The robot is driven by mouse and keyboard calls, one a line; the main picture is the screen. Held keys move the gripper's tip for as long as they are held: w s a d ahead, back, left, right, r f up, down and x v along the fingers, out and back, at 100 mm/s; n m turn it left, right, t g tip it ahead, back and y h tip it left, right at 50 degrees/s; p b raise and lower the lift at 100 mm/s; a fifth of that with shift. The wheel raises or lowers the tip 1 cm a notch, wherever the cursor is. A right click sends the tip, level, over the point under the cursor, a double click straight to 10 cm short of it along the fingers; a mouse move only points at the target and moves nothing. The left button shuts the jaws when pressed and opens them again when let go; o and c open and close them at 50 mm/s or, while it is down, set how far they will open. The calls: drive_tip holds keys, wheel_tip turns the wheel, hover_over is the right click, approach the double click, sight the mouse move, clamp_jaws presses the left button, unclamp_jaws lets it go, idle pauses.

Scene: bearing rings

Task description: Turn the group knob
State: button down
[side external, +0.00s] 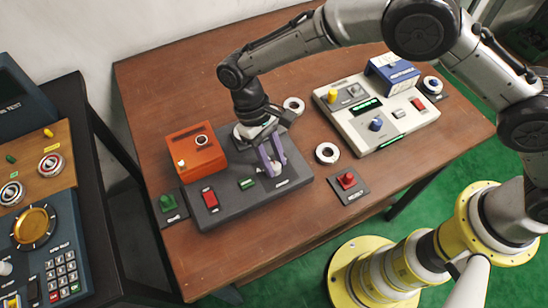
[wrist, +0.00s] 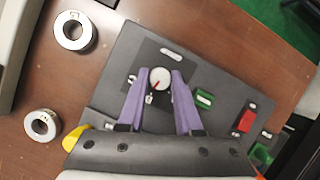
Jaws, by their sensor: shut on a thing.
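The dark grey panel (side external: 225,207) lies flat on the brown table. A round white knob (wrist: 158,76) with a red pointer line stands on it, on a darker square plate; I take it as the group knob, as its label is too small to read. In the wrist view the red line slants toward the lower left. My gripper (side external: 271,167) reaches down over the panel, and its purple fingers (wrist: 161,84) are shut on the knob, one on each side. In the side view the fingers partly hide the knob.
The panel also carries a red rocker switch (side external: 210,199) and a green one (side external: 247,184). An orange box (side external: 196,154) stands close by. Bearing rings (side external: 327,153) lie on the table near a red button box (side external: 347,181). A pale console (side external: 400,122) stands at the right.

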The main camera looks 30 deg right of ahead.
drive_tip(key=shift+a+r+n+t+h, duration=0.1)
drive_tip(key=shift+n+t+h, duration=0.2)
drive_tip(key=shift+n, duration=0.8)
drive_tip(key=shift+w, duration=0.1)
drive_tip(key=c, duration=0.6)
unclamp_jaws()
drive_tip(key=v, duration=1.3)
drive_tip(key=shift+w+a+r, duration=0.15)
drive_tip(key=shift+r, duration=0.15)
